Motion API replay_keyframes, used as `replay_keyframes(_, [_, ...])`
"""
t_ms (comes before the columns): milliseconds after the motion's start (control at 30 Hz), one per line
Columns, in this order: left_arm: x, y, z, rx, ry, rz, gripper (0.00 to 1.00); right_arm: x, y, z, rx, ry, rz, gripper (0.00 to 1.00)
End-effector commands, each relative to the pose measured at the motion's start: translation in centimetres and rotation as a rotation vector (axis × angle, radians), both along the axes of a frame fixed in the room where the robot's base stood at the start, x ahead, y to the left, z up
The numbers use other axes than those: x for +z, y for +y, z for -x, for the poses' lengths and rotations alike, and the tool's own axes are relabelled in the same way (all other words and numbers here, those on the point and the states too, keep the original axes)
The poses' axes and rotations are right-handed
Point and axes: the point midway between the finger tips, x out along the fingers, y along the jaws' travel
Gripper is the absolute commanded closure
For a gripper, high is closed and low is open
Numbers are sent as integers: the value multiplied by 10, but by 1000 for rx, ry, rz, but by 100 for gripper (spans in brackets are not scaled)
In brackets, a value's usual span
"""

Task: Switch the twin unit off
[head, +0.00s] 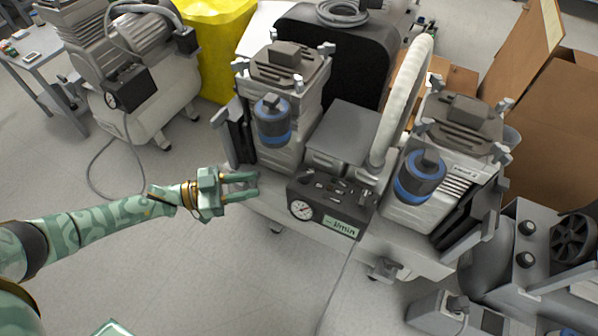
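The twin unit (340,137) stands in the middle, with two grey pump heads, each with a blue-banded dark filter, on a pale base. Its dark control panel (332,203) faces me, with a round gauge (302,210), a label reading "l/min" (341,227) and several small fittings on top. Which fitting is the switch is too small to tell. My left gripper (256,187) comes in from the left. Its two fingers are apart with nothing between them, just left of the panel and in front of the unit's left pump. My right gripper is not in view.
Another compressor (135,75) with its own gauge box stands at the upper left beside a small table (45,50). A yellow bin (213,45) is behind. Cardboard boxes (555,125) and grey equipment (535,255) crowd the right. The floor (200,265) in front is mostly clear, with thin cables.

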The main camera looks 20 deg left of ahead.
Motion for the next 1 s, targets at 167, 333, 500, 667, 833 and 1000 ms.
replay_keyframes(167, [-4, -39, -29, 0, 1, 3, 66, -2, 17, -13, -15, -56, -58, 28])
replay_keyframes(333, [-5, -70, -54, 1, 3, 2, 66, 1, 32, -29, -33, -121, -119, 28])
replay_keyframes(500, [-4, -91, -70, 1, 3, 1, 66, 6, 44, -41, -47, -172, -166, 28])
replay_keyframes(667, [-2, -99, -76, 3, 2, 2, 66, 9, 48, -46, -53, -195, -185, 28])
replay_keyframes(833, [-1, -100, -77, 4, 2, 1, 66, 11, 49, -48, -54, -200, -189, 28])
replay_keyframes(1000, [-1, -100, -77, 3, 2, 1, 86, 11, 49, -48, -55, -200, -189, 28])
